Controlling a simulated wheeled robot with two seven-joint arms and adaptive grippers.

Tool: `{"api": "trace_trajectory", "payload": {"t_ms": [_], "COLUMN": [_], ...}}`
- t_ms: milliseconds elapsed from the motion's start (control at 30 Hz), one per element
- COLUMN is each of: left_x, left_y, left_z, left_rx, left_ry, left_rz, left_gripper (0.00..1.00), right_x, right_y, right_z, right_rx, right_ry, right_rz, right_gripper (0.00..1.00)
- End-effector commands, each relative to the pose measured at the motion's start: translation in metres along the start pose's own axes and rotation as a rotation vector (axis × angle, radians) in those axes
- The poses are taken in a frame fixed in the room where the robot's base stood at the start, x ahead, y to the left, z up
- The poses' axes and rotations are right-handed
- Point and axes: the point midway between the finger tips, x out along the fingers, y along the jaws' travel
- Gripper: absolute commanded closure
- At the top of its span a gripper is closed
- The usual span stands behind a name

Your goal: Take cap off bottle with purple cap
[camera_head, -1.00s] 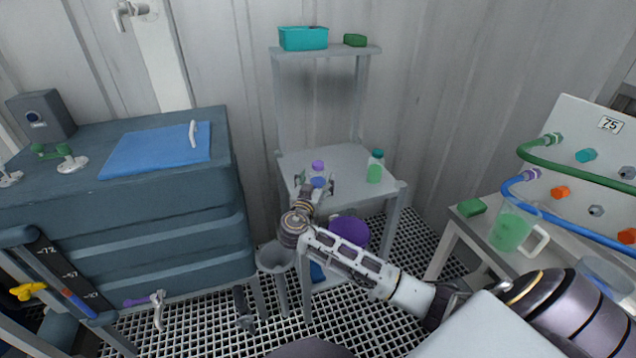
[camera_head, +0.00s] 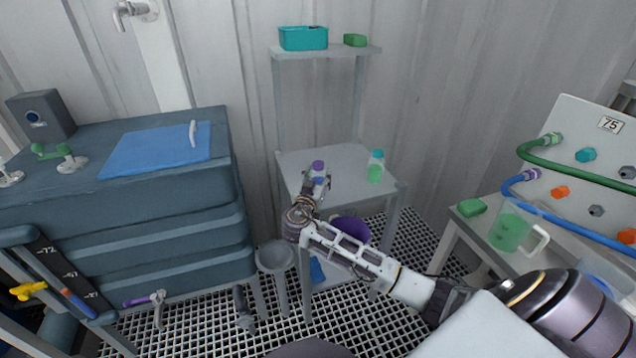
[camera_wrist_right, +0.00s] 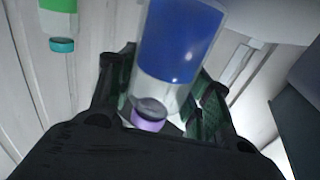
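The bottle with the purple cap (camera_head: 318,166) stands on the grey table, with its cap on. In the right wrist view, the bottle (camera_wrist_right: 178,45) appears upside down, with blue contents and the purple cap (camera_wrist_right: 149,114) toward the camera. My right gripper (camera_head: 318,183) is at the bottle, its fingers on both sides of the body. In the right wrist view, the fingers of the right gripper (camera_wrist_right: 165,95) sit close against the bottle's sides, and the cap is clear of them. The exact contact is partly hidden. My left gripper is not in view.
A bottle with green contents and a teal cap (camera_head: 376,166) stands right of the purple-capped one on the table (camera_head: 345,160). A shelf above holds a teal box (camera_head: 303,38). A purple bucket (camera_head: 352,230) is below. A jug (camera_head: 510,230) stands at the right.

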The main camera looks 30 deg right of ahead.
Motion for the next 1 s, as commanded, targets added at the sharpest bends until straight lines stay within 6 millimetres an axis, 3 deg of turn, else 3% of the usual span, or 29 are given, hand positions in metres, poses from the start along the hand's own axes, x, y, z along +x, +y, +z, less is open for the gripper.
{"api": "trace_trajectory", "payload": {"t_ms": [33, 133, 567, 1000], "left_x": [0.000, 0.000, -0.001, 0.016], "left_y": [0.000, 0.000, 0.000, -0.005], "left_z": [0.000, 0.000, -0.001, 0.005], "left_rx": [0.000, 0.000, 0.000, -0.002], "left_ry": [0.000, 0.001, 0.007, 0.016], "left_rz": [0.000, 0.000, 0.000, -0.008], "left_gripper": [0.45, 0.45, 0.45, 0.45], "right_x": [0.000, 0.000, 0.000, 0.000], "right_y": [0.000, 0.000, 0.000, 0.000], "right_z": [0.000, 0.000, -0.009, -0.067], "right_rx": [0.000, 0.000, 0.002, 0.005], "right_ry": [0.000, 0.000, 0.001, 0.001], "right_rz": [0.000, 0.000, 0.000, 0.000], "right_gripper": [0.67, 0.80, 0.80, 0.80]}}
